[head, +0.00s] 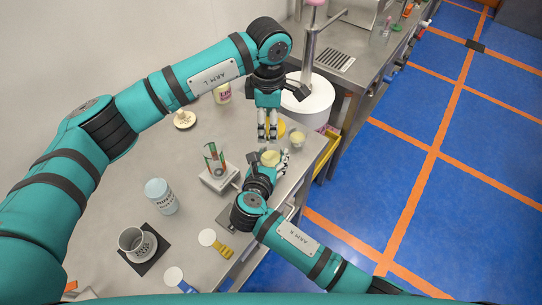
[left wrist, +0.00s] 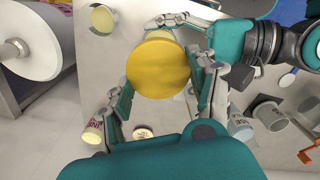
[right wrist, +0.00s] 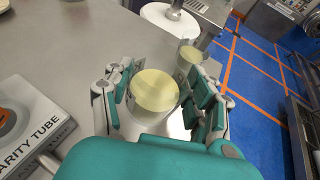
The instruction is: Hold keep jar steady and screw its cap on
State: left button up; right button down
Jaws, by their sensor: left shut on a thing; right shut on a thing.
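A jar with pale yellow contents (head: 270,157) is between the fingers of my right gripper (head: 271,165), which is shut on it. The right wrist view shows its pale yellow top (right wrist: 155,90) with no cap on it. My left gripper (head: 268,138) is shut on a round yellow cap (left wrist: 158,68), seen flat between its fingers in the left wrist view. In the head view the cap (head: 281,128) is partly hidden behind the fingers. The cap is near the jar and covers most of it in the left wrist view. Any label on the jar is not readable.
A similar pale yellow jar (head: 297,139) stands close to the right, near the table edge. A box with a tube (head: 220,178) is left of my right gripper.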

pick_arm(q)
jog(key=shift+f, duration=2.4)
jog(key=shift+f, duration=0.9)
jog(key=shift+f, duration=0.6)
jog(key=m, duration=0.2)
jog(key=shift+m, duration=0.4)
jog(key=shift+o, duration=0.3)
jog(key=m, duration=0.4)
jog(key=shift+w+m, duration=0.15)
jog(key=shift+m, duration=0.25)
jog(key=shift+d+m, duration=0.1)
jog(key=shift+m, duration=0.7)
